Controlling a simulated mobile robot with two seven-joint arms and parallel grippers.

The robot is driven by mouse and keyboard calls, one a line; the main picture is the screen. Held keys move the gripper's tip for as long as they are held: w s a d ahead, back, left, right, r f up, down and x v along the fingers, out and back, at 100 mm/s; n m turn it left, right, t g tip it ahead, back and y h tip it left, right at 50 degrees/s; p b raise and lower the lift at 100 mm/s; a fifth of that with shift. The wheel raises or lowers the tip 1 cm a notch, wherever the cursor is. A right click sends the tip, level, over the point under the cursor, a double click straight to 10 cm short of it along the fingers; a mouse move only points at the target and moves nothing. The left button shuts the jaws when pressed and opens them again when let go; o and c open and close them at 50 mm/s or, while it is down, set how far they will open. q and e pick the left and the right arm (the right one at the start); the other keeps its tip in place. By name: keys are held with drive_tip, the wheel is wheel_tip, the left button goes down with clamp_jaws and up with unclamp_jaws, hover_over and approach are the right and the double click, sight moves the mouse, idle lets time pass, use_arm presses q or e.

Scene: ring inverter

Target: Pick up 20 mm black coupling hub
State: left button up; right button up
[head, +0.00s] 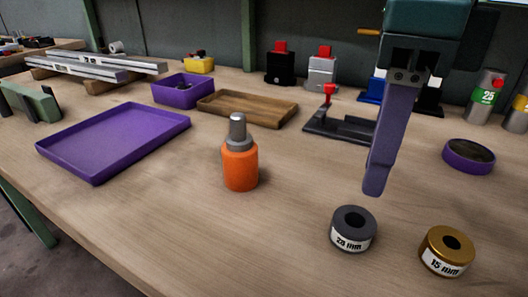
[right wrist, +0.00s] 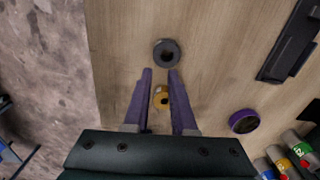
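The black coupling hub (head: 345,241) stands on the bench at the front right of the head view, its label facing me and its hole up. It shows in the right wrist view (right wrist: 158,58) just past the fingertips. My right gripper (head: 374,190) points down above and behind the hub, not touching it. In the right wrist view its two purple fingers (right wrist: 160,75) are apart with nothing gripped. A gold hub labelled 15 mm (head: 435,262) stands right of the black hub. It shows between the fingers in the right wrist view (right wrist: 161,103). My left gripper is not in view.
An orange bottle with a grey top (head: 240,168) stands left of the black hub. A round purple dish (head: 467,165) lies behind the gold hub. A purple tray (head: 113,142), a wooden tray (head: 247,107) and a purple bin (head: 184,95) lie further back. Bench around the black hub is clear.

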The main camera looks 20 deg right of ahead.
sight(353, 230)
drive_tip(key=f, duration=0.5)
drive_tip(key=f+b, duration=0.1)
drive_tip(key=f, duration=0.2)
drive_tip(key=shift+a, duration=0.25)
clamp_jaws()
drive_tip(key=shift+r, duration=0.1)
idle(0.9)
